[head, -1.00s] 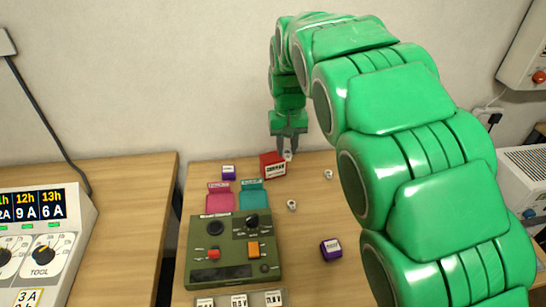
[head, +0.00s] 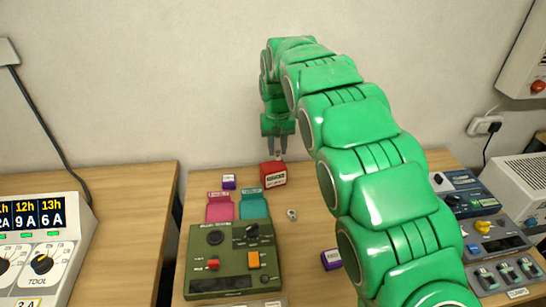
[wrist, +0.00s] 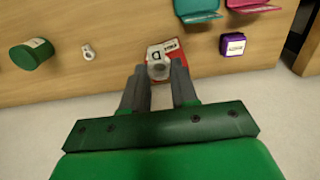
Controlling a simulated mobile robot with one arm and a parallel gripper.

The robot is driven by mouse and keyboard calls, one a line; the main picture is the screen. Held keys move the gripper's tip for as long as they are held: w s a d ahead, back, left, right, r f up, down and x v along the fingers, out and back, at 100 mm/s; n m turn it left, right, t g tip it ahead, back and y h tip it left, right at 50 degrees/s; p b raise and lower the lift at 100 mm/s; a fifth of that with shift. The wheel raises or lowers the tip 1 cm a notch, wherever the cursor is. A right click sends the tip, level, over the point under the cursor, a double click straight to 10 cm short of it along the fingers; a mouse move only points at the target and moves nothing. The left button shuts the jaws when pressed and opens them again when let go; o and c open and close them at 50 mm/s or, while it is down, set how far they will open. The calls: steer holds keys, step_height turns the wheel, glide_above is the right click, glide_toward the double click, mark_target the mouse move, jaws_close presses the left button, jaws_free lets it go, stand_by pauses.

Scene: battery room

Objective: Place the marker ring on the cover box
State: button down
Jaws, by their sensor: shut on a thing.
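My gripper (head: 278,150) is shut on a small pale marker ring (wrist: 158,66) with a dark letter on it. The ring shows between the fingertips (wrist: 160,72) in the wrist view, and only faintly under them in the head view. A red box (head: 273,174) with a white label stands at the back of the table; it appears to be the cover box. It also shows in the wrist view (wrist: 180,57), partly hidden behind the ring and fingers. The ring is over the box's top in both views; I cannot tell whether it touches.
A second small ring (head: 292,214) lies on the table (head: 310,185). A purple box (head: 229,181) stands left of the red box, another (head: 331,259) nearer. Pink (head: 220,207) and teal (head: 250,203) pieces stand behind an olive device (head: 233,258). The wrist view shows a green cylinder (wrist: 32,54).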

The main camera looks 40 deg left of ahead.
steer(key=w+a+f, duration=0.1)
steer(key=w+a, duration=0.1)
glide_above(273, 164)
steer(key=shift+s+d+f, duration=0.1)
steer(key=shift+f, duration=1.2)
steer(key=shift+s+d+f, duration=0.1)
steer(key=shift+f, duration=1.2)
steer(key=shift+f, duration=0.15)
steer(key=shift+w+a+f, duration=0.15)
steer(key=shift+a+f, duration=0.05)
steer(key=shift+f, duration=1.55)
steer(key=c, duration=0.9)
jaws_free()
steer(key=shift+f, duration=0.15)
steer(key=shift+o, duration=0.2)
step_height(273, 164, up, 12)
